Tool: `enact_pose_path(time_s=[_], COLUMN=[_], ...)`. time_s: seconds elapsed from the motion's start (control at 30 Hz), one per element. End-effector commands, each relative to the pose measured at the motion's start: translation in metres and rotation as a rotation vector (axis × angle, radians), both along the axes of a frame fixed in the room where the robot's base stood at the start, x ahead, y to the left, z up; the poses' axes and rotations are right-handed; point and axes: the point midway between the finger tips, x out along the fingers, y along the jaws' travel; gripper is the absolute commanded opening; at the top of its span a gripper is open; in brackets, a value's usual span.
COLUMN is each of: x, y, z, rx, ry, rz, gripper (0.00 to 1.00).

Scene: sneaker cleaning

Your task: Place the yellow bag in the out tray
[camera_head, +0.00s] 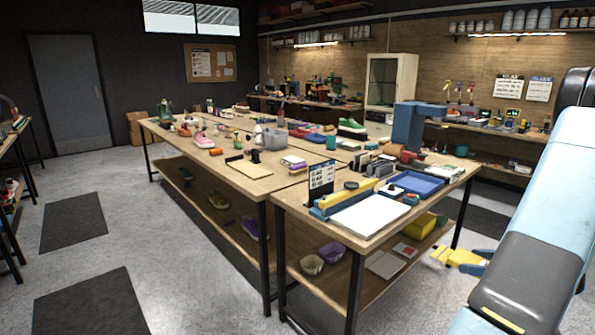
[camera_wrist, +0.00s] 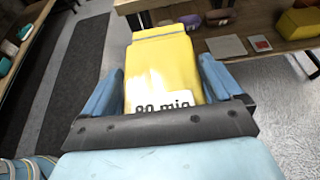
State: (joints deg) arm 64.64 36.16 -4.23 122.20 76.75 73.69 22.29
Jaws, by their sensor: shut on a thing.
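The yellow bag (camera_wrist: 162,72) is held between the two blue fingers of my gripper (camera_wrist: 163,82) in the wrist view. It has a folded top band and a white label with dark print at its near end. In the head view the yellow bag (camera_head: 458,256) and my gripper (camera_head: 474,266) are at the right, beside the bench and over the floor, lower than the bench top. A shallow blue tray (camera_head: 442,189) lies on the near bench top, up and left of my gripper. I cannot read any label marking it as the out tray.
Floor beside the bench is free.

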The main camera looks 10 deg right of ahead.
Motion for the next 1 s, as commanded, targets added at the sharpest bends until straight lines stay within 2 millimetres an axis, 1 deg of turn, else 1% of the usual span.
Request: enact_pose_path(time_s=[0.03,0.27,0.37,0.47,0.5,0.7,1.0], x=[0.009,0.045,0.064,0.086,0.095,0.137,0.191], y=[0.013,0.065,0.094,0.126,0.14,0.201,0.278], z=[0.002,0.006,0.009,0.012,0.013,0.018,0.025], rx=[0.001,0.001,0.001,0.001,0.0,0.001,-0.001], ry=[-0.001,0.0,-0.001,0.001,0.0,0.001,-0.001], rz=[0.006,-0.006,-0.017,-0.034,-0.04,-0.072,-0.113], gripper=[0.57,0.57,0.57,0.57,0.57,0.57,0.57])
